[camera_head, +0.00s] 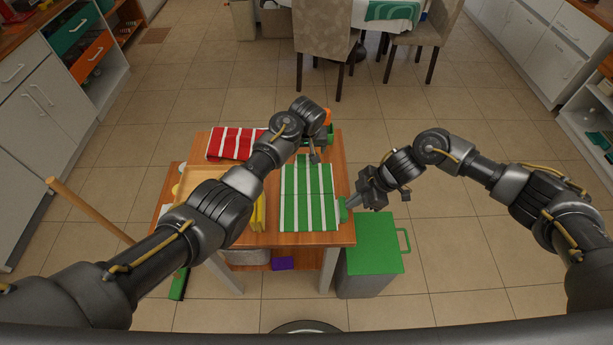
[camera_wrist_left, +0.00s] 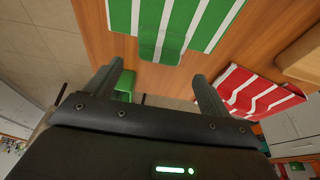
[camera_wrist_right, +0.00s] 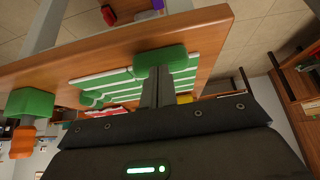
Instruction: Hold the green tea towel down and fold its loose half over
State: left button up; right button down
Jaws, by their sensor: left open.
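The green tea towel (camera_head: 308,195) with white stripes lies flat on the small wooden table. It has a green tab (camera_wrist_right: 160,58) on its right side, at the table edge, and another tab (camera_wrist_left: 160,50) at its back end. My left gripper (camera_head: 315,156) is open and empty over the back end. In the left wrist view its spread fingers (camera_wrist_left: 158,82) are apart from the back tab. My right gripper (camera_head: 352,203) is at the right tab. In the right wrist view its fingers (camera_wrist_right: 158,75) are close together, with their tips at that tab; the exact contact is partly hidden.
A red striped towel (camera_head: 232,143) lies at the table's back left. A wooden tray (camera_head: 186,181) is partly hidden behind my left arm. A green-lidded bin (camera_head: 376,245) stands at the table's right. Open tiled floor lies beyond the table, before the chairs (camera_head: 325,35).

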aim_at(306, 156)
pick_arm(q)
jog(key=shift+f, duration=0.15)
dwell(0.3)
jog(key=shift+x, duration=2.4)
jog(key=c, duration=0.6)
